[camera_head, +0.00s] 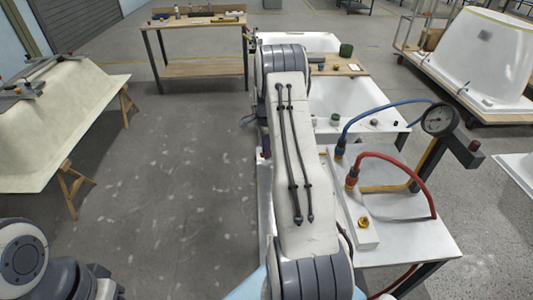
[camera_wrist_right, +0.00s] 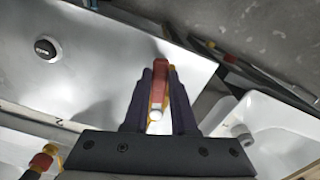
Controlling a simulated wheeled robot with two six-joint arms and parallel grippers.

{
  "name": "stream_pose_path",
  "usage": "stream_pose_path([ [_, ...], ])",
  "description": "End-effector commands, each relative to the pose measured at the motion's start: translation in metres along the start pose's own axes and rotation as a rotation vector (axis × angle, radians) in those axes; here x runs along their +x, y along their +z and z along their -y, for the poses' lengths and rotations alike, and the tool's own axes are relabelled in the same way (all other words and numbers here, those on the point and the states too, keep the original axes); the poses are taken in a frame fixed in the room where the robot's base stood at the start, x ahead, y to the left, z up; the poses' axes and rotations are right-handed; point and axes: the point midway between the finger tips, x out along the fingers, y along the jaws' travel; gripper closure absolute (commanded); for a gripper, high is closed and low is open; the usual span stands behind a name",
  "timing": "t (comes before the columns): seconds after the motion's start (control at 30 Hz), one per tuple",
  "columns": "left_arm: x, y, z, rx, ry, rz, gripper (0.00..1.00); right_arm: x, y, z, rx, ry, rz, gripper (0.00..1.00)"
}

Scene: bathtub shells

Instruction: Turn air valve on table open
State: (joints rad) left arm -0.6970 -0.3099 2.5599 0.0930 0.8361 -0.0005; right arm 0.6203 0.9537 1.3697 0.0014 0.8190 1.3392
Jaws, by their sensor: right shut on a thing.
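The air valve's red handle (camera_wrist_right: 161,78) stands between the dark fingers of my right gripper (camera_wrist_right: 160,88) in the right wrist view. Yellow edges and a small white round part show at the handle's near end. The fingers are closed on the handle, which hides much of the valve. In the head view my right arm covers this gripper and the handle. My left arm shows at the lower left of the head view, but its gripper cannot be made out.
On the white table (camera_head: 425,238) stand a blue hose (camera_head: 380,112), a red hose (camera_head: 408,172), a pressure gauge (camera_head: 437,119) and a brass fitting (camera_head: 363,222). A beige tub shell (camera_head: 60,115) stands left. The floor between is clear.

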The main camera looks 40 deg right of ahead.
Motion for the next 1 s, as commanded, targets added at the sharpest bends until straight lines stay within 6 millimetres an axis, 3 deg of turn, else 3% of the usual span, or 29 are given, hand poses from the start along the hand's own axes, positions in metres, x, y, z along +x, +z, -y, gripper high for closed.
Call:
stream_pose_path([
  [0.4, 0.004, 0.0, 0.0, 0.0, 0.0, 0.0, 0.5, -0.002, -0.002, 0.019, 0.245, -0.007, -0.004, 1.0],
  [1.0, 0.004, 0.0, 0.0, 0.0, 0.0, 0.0, 0.5, -0.002, -0.004, 0.023, 0.309, -0.008, -0.003, 1.0],
])
